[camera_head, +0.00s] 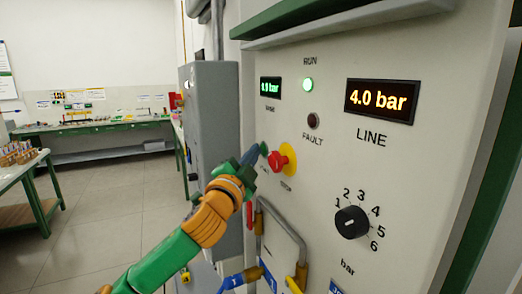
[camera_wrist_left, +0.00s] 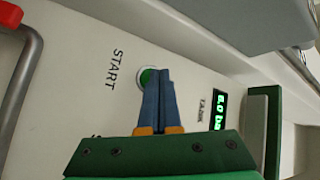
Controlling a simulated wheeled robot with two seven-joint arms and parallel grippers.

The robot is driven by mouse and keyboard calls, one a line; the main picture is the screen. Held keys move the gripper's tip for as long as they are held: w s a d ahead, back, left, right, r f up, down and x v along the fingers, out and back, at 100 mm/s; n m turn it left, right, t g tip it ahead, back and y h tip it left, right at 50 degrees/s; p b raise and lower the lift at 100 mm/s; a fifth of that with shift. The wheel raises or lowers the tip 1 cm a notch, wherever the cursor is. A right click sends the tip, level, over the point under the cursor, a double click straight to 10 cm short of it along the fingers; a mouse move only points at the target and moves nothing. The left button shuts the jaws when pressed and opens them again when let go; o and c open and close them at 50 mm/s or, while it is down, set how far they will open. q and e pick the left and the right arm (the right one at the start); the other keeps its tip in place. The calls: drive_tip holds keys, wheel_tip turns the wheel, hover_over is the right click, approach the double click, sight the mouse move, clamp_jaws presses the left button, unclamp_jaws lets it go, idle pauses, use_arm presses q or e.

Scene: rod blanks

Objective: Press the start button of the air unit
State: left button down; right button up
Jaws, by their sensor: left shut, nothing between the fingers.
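The green start button (camera_head: 263,148) is on the light panel of the air unit (camera_head: 440,150), left of the red stop knob (camera_head: 283,158) on its yellow base. My left gripper (camera_head: 252,154) is shut and empty, its blue fingertips at the start button. In the left wrist view the fingertips (camera_wrist_left: 159,72) partly cover the green button (camera_wrist_left: 147,76), beside the printed word START. I cannot tell if they touch it. The RUN lamp (camera_head: 308,85) glows green; the FAULT lamp (camera_head: 313,121) is dark. The LINE display (camera_head: 382,101) reads 4.0 bar. My right gripper is not in view.
A black pressure dial (camera_head: 351,222) is at the panel's lower right. A grey pipe (camera_head: 283,222) and a blue valve handle (camera_head: 240,279) are below the buttons. A grey cabinet (camera_head: 212,130) stands left of the panel. Open floor and benches lie further left.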

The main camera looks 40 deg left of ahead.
use_arm(q)
drive_tip(key=shift+s+a+b, duration=0.3)
drive_tip(key=shift+s+b, duration=0.25)
drive_tip(key=shift+s, duration=0.1)
drive_tip(key=s+b, duration=0.1)
drive_tip(key=b, duration=0.1)
drive_tip(key=s+a+b, duration=0.1)
drive_tip(key=s+b, duration=0.1)
drive_tip(key=s+a+b, duration=0.1)
drive_tip(key=b, duration=0.1)
drive_tip(key=shift+s+a, duration=0.15)
drive_tip(key=shift+s, duration=0.05)
drive_tip(key=shift+f, duration=0.1)
idle(0.7)
